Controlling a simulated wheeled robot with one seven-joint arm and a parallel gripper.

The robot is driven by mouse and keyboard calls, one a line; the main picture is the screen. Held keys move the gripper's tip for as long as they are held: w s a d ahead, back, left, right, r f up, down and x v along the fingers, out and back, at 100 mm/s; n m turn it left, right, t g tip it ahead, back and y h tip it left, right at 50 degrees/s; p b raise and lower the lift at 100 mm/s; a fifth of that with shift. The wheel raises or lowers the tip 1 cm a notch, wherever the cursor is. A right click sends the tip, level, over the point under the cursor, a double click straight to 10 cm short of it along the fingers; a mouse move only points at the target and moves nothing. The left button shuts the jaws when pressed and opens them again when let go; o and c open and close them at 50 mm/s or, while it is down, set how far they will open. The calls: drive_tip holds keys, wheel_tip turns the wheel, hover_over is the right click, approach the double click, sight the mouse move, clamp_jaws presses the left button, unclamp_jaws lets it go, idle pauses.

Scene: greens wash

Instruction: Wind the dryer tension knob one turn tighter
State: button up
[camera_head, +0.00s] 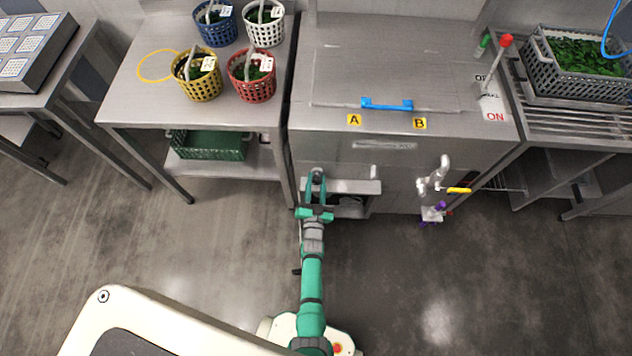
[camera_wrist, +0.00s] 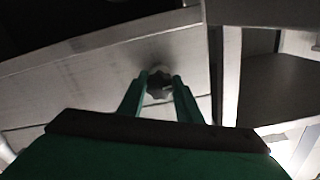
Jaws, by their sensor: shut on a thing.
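The dryer tension knob (camera_wrist: 159,84) is a dark, lobed knob on a grey metal face in the wrist view. My gripper (camera_wrist: 158,90) has its two green fingers on either side of the knob, shut on it. In the head view my gripper (camera_head: 316,178) is at the lower left front of the steel machine (camera_head: 400,160), by a small open bay.
The machine's top has a blue handle (camera_head: 387,104), labels A and B, and a red-tipped lever (camera_head: 505,42) near "ON". A tap with a yellow handle (camera_head: 459,190) juts from its front right. A table (camera_head: 140,100) with several baskets stands left; a grey crate (camera_head: 545,75) of greens stands right.

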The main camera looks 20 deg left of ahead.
drive_tip(key=shift+r+m, duration=0.15)
drive_tip(key=shift+m, duration=0.15)
drive_tip(key=shift+w, duration=0.15)
drive_tip(key=o, duration=1)
drive_tip(key=shift+a, duration=0.1)
drive_tip(key=shift+o, duration=0.2)
